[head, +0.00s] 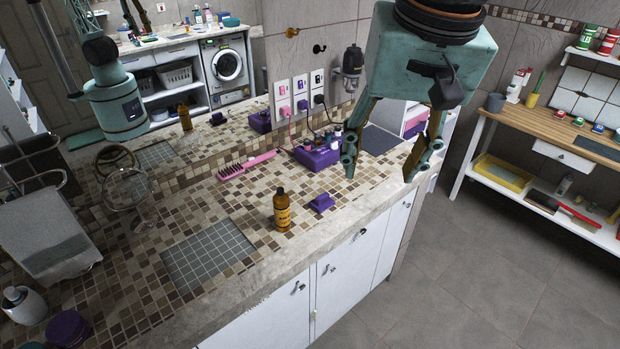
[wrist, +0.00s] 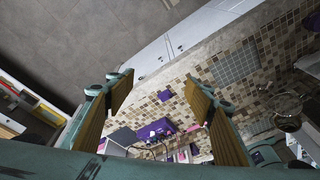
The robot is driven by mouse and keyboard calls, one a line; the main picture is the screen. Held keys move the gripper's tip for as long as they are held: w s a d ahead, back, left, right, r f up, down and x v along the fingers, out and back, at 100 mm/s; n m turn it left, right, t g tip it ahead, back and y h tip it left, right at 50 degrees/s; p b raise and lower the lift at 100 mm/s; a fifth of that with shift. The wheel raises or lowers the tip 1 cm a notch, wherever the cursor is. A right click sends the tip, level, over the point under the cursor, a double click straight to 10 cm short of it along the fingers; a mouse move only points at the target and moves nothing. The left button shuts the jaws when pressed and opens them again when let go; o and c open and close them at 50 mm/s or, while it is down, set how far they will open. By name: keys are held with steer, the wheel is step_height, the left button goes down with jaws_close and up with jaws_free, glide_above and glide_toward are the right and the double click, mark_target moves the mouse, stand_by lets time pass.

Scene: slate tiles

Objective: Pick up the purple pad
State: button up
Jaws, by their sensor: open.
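The purple pad (head: 321,203) is a small purple piece with a raised top. It lies on the mosaic-tiled counter (head: 215,215) near its front edge, just right of an amber bottle. In the wrist view the pad (wrist: 167,95) shows between the two fingers, small and well beyond them. My gripper (head: 382,168) is open and empty, above the counter's right end and up to the right of the pad. Its two wood-toned fingers also frame the wrist view (wrist: 160,92). Nothing touches the pad.
The amber bottle (head: 282,209) stands close left of the pad. A purple box (head: 317,157) with cords and a pink brush (head: 246,165) lie behind it. A grey grid mat (head: 208,254) lies at front left. A mirror backs the counter. A shelf bench (head: 545,125) stands right.

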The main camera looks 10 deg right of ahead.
steer(key=w+f+m+p, duration=0.2)
steer(key=w+p, duration=0.1)
steer(key=w, duration=0.9)
steer(key=m+g+p, duration=0.3)
steer(key=m+p, duration=0.4)
steer(key=p, duration=0.1)
glide_above(322, 195)
step_height(322, 195, down, 25)
steer(key=shift+f, duration=0.15)
steer(key=shift+s+f, duration=0.1)
steer(key=shift+f+p, duration=0.55)
steer(key=shift+f, duration=3.65)
steer(key=shift+f, duration=0.1)
steer(key=shift+f+p, duration=0.65)
steer(key=shift+f, duration=1.85)
